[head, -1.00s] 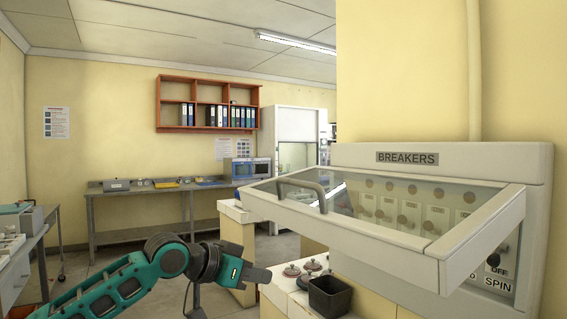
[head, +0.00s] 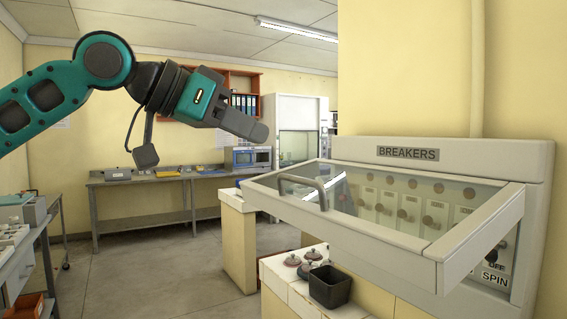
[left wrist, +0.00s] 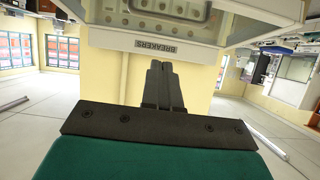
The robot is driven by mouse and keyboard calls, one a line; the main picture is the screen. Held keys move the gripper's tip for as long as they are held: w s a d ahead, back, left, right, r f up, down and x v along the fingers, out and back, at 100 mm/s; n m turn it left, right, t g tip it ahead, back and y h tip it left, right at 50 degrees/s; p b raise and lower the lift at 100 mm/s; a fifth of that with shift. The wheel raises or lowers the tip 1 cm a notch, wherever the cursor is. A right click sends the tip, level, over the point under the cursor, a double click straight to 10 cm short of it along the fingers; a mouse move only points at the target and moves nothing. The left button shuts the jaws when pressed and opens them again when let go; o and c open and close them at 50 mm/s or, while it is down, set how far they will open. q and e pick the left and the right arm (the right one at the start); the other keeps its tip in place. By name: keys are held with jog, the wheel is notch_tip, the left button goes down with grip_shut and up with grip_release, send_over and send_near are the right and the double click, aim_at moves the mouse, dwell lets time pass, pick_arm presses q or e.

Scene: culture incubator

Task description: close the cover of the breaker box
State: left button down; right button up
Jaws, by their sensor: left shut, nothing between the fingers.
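The breaker box (head: 535,215) is a pale grey housing on the yellow wall, labelled BREAKERS. Its cover (head: 400,248), a grey frame with a clear pane and a dark handle (head: 306,187), is swung up and sticks out toward me, so the box is open. Several breaker switches show through the pane. My left gripper (head: 258,131) is shut and empty, above and to the left of the cover, apart from it. In the left wrist view the shut fingers (left wrist: 163,75) point at the box, whose label (left wrist: 157,47) appears upside down. My right gripper is not in view.
A low white-topped counter (head: 285,285) below the cover holds a black bin (head: 329,287) and several small red-and-grey items. A side bench (head: 30,228) is at the left and a long bench (head: 140,187) at the back. The floor between is clear.

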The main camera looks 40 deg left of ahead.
pick_arm(q)
jog(key=w+d+f, duration=0.2)
jog(key=w+f, duration=0.3)
jog(key=shift+w+f, duration=0.3)
jog(key=shift+f, duration=0.05)
